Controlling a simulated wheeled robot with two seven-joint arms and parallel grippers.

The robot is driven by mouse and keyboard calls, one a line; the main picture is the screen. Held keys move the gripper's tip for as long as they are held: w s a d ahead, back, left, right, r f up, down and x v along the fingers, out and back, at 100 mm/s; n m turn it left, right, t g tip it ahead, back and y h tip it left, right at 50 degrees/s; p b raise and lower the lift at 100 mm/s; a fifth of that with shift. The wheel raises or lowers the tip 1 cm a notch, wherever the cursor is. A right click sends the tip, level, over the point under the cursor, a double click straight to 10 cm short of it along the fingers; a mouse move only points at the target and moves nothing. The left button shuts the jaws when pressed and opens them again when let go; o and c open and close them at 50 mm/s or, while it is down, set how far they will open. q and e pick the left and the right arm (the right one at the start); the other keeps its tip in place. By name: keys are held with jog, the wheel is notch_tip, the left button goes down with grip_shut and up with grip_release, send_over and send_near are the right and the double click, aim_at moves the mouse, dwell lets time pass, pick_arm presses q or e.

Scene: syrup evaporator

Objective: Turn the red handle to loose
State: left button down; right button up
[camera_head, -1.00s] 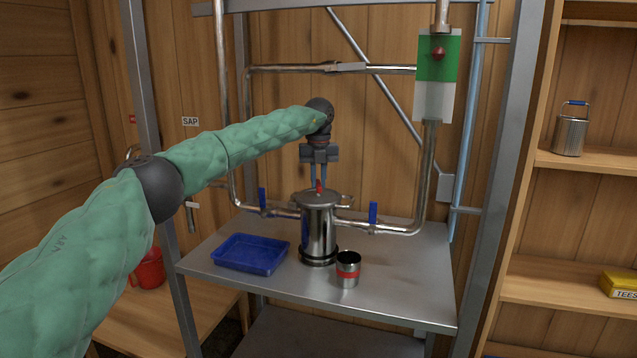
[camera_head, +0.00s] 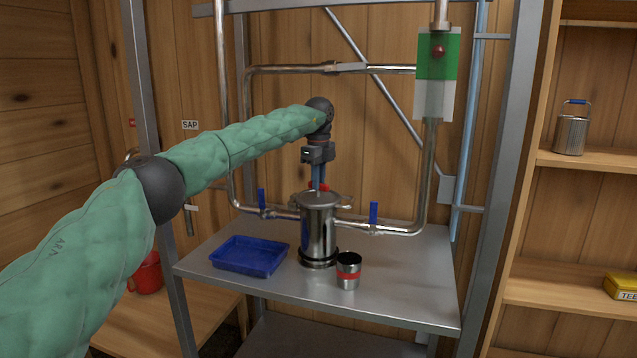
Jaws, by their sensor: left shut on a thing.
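The red handle (camera_head: 325,187) sits on top of the lid of the upright steel canister (camera_head: 318,228); only its ends show, partly hidden by the fingers. My left gripper (camera_head: 318,186) points straight down above the lid and is shut on the red handle. The handle now lies more crosswise, with red showing to both sides of the fingers. My right gripper is not in view.
The canister stands on a grey metal table (camera_head: 400,285) between pipes with blue valve levers (camera_head: 373,213). A blue tray (camera_head: 249,255) is left of it, a steel cup with a red band (camera_head: 348,271) in front right. Frame posts stand at both sides.

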pick_arm(q)
jog(key=shift+r+n, duration=0.1)
jog(key=shift+n, duration=0.6)
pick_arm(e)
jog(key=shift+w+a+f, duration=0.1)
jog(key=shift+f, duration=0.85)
pick_arm(q)
jog(key=c, duration=1.4)
grip_release()
jog(key=shift+w, duration=0.1)
jog(key=shift+r, duration=0.3)
notch_tip(320, 180, up, 7)
jog(key=shift+f+b, duration=0.2)
jog(key=shift+b, duration=0.35)
jog(key=shift+r, duration=0.25)
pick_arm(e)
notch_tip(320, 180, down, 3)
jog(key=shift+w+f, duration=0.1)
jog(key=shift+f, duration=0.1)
